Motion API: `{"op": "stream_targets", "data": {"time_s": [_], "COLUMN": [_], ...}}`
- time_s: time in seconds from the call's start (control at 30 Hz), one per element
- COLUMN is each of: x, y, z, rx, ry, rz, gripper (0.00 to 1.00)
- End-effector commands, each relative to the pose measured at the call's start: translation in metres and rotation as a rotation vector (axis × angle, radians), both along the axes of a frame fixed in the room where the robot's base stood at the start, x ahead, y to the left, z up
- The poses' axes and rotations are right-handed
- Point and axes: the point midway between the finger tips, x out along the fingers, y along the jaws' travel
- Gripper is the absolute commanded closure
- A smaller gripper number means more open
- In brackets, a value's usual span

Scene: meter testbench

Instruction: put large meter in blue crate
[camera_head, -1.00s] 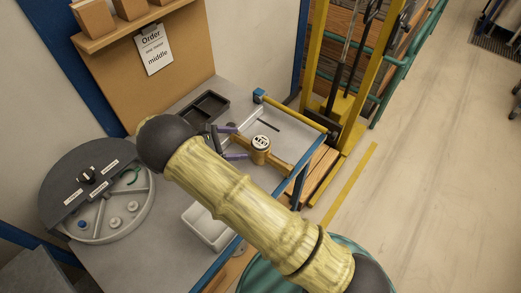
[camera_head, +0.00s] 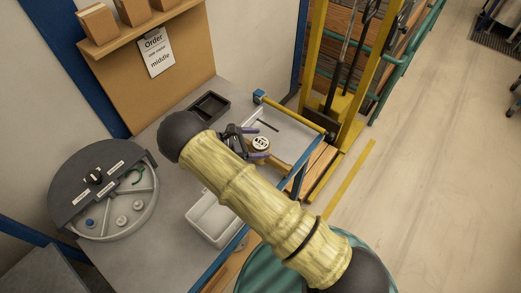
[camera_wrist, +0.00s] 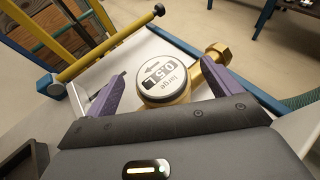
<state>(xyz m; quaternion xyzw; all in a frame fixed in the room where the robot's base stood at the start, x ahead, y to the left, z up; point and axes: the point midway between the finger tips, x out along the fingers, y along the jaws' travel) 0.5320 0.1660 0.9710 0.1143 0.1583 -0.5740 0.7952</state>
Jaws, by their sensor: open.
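The large meter (camera_head: 261,144), a brass body with a round white face, lies on the bench near its right end. My gripper (camera_wrist: 163,90) is open, with one purple finger on each side of the meter. I cannot tell whether either finger touches it. In the head view my gripper (camera_head: 251,143) is at the meter, partly hidden by my arm. I can make out no blue crate.
A black tray (camera_head: 224,109) and a white bin (camera_head: 201,221) sit on the bench. A round grey testing unit (camera_head: 141,211) is at left. A yellow bar (camera_head: 292,113) runs behind the meter. An order sheet (camera_head: 157,58) reads "middle". Open floor lies at right.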

Motion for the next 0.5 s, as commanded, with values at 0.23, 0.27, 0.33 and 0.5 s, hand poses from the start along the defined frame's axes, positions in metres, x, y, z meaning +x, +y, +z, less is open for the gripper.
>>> {"op": "stream_targets", "data": {"time_s": [0.23, 0.27, 0.33, 0.5], "x": [0.0044, 0.0044, 0.0044, 0.0043], "y": [-0.0146, -0.0145, -0.0145, -0.0143], "z": [-0.0060, -0.0062, -0.0063, -0.0062], "rx": [0.000, 0.000, 0.000, 0.000], "ry": [0.000, 0.000, 0.000, 0.000], "rz": [-0.001, -0.001, -0.001, -0.001], "gripper": [0.10, 0.10, 0.10, 0.10]}}
